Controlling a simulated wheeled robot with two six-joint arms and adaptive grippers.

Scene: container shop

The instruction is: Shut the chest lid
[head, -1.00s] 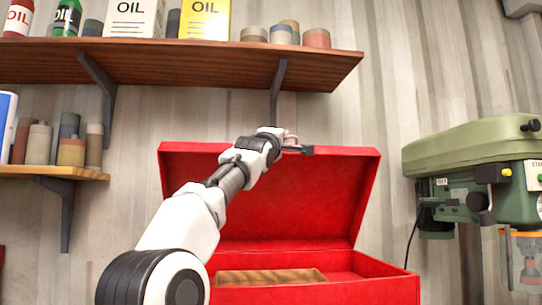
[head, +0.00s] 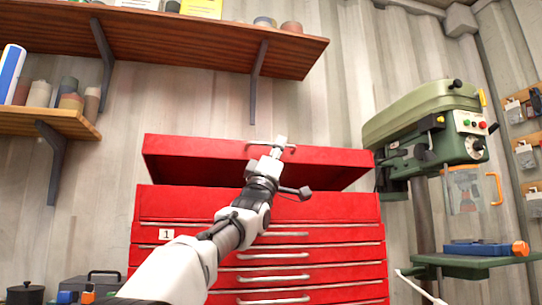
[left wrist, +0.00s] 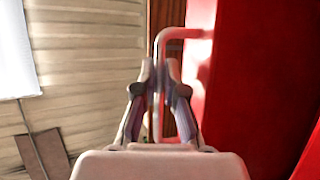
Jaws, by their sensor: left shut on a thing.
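The red chest (head: 160,208) stands against the wall with several drawers in front. Its lid (head: 205,152) is partly lowered, with a dark gap between it and the chest body. My left gripper (head: 279,146) is at the lid's front edge, shut on the metal lid handle (head: 258,142). In the left wrist view the fingers (left wrist: 160,75) close around the handle bar (left wrist: 178,33), with the red lid (left wrist: 245,70) beside it. My left arm covers part of the chest front. The inside of the chest is hidden. My right gripper is not in view.
A wooden shelf (head: 190,45) hangs above the chest, and a lower one (head: 45,123) is at the left. A green drill press (head: 425,125) stands close on the right. A toolbox (head: 92,284) is at lower left.

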